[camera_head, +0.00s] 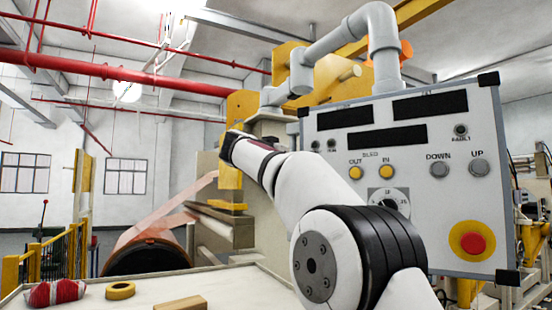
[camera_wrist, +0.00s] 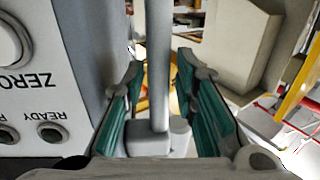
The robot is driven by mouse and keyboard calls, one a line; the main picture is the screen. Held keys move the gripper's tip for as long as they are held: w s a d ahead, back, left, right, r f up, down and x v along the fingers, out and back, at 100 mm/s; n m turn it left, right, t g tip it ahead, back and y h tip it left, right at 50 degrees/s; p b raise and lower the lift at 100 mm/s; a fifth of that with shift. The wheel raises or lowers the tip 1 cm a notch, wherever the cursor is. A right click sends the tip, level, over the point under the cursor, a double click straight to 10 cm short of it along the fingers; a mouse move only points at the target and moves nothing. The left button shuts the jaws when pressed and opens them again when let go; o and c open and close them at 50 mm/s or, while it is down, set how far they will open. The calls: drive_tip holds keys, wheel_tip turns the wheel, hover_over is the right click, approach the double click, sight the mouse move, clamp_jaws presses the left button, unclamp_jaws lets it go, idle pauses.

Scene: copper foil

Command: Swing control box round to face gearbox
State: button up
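The grey control box (camera_head: 415,215) hangs at the right from a grey pipe arm (camera_head: 384,50). Its panel, with dark displays, yellow and grey buttons and a red stop button, faces the camera. In the wrist view part of the control box (camera_wrist: 70,90) fills the left, its lettering upside down. My gripper (camera_wrist: 158,62) is open, its green fingers on either side of a grey upright bar (camera_wrist: 158,70). Gaps show between bar and fingers. In the head view my arm covers the box's left edge and my gripper is not visible. I cannot tell surely which machine part is the gearbox.
A beige machine housing (camera_head: 268,215) with yellow parts stands behind my arm, beside a copper foil roll (camera_head: 150,250). A worktop (camera_head: 235,285) in front holds a red bundle (camera_head: 55,292), a yellow ring (camera_head: 120,290) and a wooden block (camera_head: 180,303). Yellow railings stand at the left.

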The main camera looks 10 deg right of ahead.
drive_tip(key=v, duration=0.9)
drive_tip(key=shift+s, duration=0.15)
drive_tip(key=shift+a, duration=0.1)
drive_tip(key=shift+c, duration=0.2)
